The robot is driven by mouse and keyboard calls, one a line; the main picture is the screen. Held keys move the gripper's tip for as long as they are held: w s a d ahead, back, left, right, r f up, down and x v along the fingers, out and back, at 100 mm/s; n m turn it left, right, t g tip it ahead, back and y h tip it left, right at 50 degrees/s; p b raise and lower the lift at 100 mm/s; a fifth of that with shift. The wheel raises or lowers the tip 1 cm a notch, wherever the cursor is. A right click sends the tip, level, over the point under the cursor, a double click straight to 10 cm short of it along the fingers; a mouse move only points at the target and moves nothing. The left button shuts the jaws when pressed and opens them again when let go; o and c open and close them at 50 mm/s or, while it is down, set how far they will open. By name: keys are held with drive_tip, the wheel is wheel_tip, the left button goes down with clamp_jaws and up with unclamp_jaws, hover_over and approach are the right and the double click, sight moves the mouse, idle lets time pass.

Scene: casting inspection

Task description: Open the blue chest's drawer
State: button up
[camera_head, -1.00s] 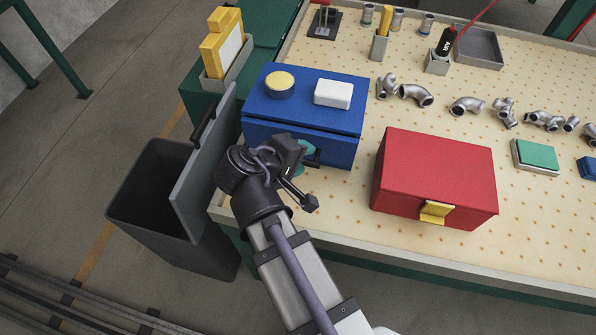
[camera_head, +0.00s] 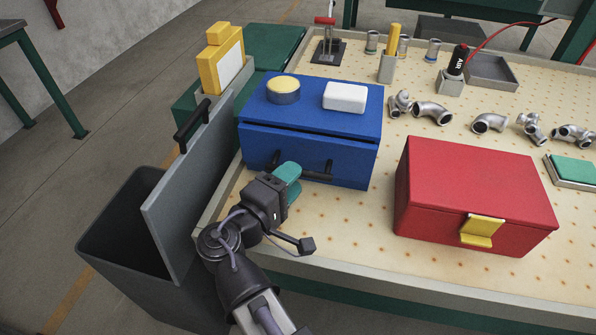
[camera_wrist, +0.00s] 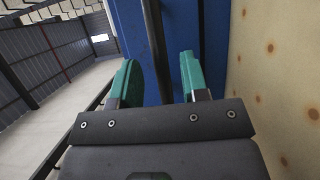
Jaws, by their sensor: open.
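The blue chest (camera_head: 345,118) stands at the left end of the workbench. Its drawer front (camera_head: 352,168) carries a dark bar handle (camera_head: 318,177), and a thin dark gap runs above the front. I cannot tell whether the drawer is slightly out. My gripper (camera_head: 290,178) has teal fingers and is open in front of the drawer, covering part of the handle. In the wrist view, the handle (camera_wrist: 154,45) stands as a dark upright bar between the two spread fingers of my gripper (camera_wrist: 160,65), with the blue front behind. No contact with either finger is visible.
A yellow-topped round item (camera_head: 283,88) and a white block (camera_head: 345,97) sit on the chest. The red box (camera_head: 475,190) with a yellow latch stands to the right. A grey panel (camera_head: 185,195) and dark bin (camera_head: 125,240) are at the left. Bare bench lies before the chest.

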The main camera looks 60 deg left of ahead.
sight(320, 158)
drive_tip(key=shift+x, duration=1.5)
clamp_jaws()
